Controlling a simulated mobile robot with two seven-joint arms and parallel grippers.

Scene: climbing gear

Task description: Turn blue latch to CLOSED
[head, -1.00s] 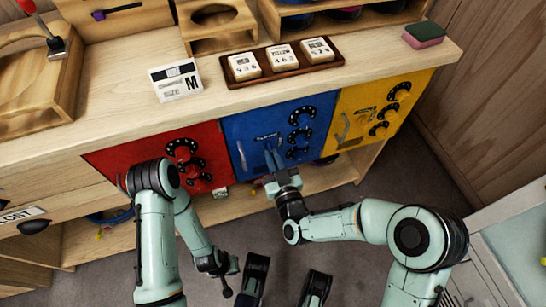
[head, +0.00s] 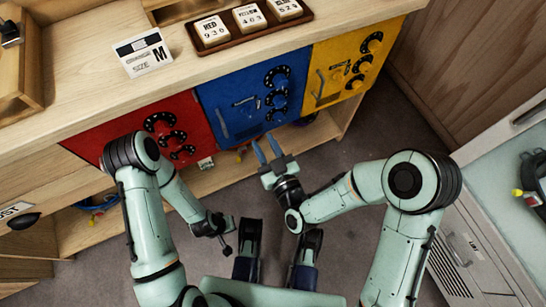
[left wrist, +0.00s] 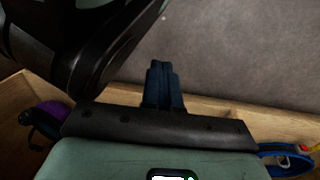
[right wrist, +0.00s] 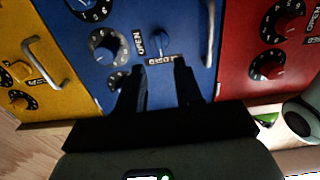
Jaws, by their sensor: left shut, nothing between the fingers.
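The blue door (head: 212,97) is in the middle of the cabinet front. The blue latch (head: 245,101) sits on it, left of the dials; it also shows as a small knob in the right wrist view (right wrist: 159,42). There, an OPEN label and a partly readable CLOSED label (right wrist: 162,60) adjoin it; I cannot tell which one it points at. My right gripper (head: 265,147) is open and empty, below and apart from the latch. Its fingers also show in the right wrist view (right wrist: 161,82). My left gripper (left wrist: 163,82) is shut and empty, low over the floor.
A red door (head: 128,139) and a yellow door (head: 323,64) with dials flank the blue door. Floor in front is clear.

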